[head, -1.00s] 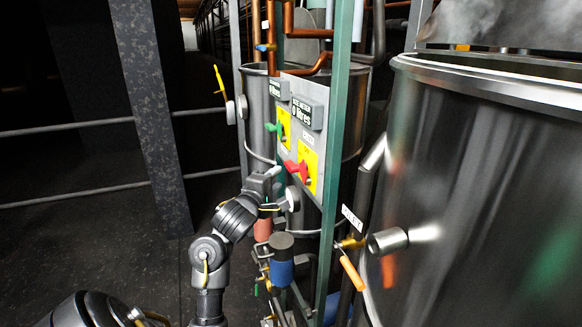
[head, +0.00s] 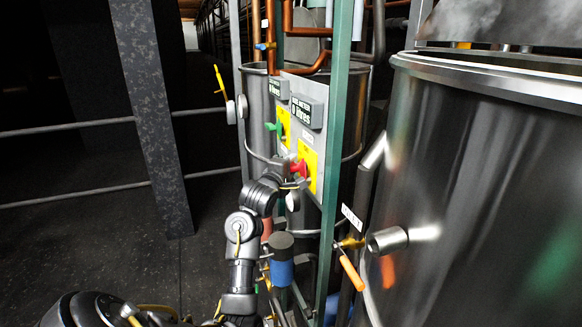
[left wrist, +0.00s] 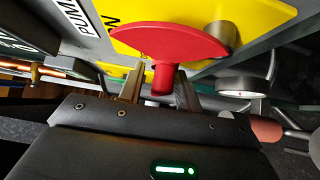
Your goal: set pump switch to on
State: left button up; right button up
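The red pump switch (head: 301,168) sits on a yellow plate (head: 308,158) on the grey control panel. My left gripper (head: 289,168) is at the switch, partly covering it in the head view. In the left wrist view the red handle (left wrist: 165,40) spreads wide across the picture, with the yellow plate behind it and part of a "PUM" label. The fingers of the left gripper (left wrist: 158,88) are apart, one on each side of the red stem, with a gap showing at the left finger. My right gripper is not in view.
A green switch (head: 271,127) on another yellow plate is close by on the panel. A green post (head: 334,150) stands right of the panel. A large steel tank (head: 480,180) fills the right side. A round gauge (left wrist: 243,86) lies right of the fingers.

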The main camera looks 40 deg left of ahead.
pick_arm(q)
grip_shut()
jog(key=shift+f, duration=0.1)
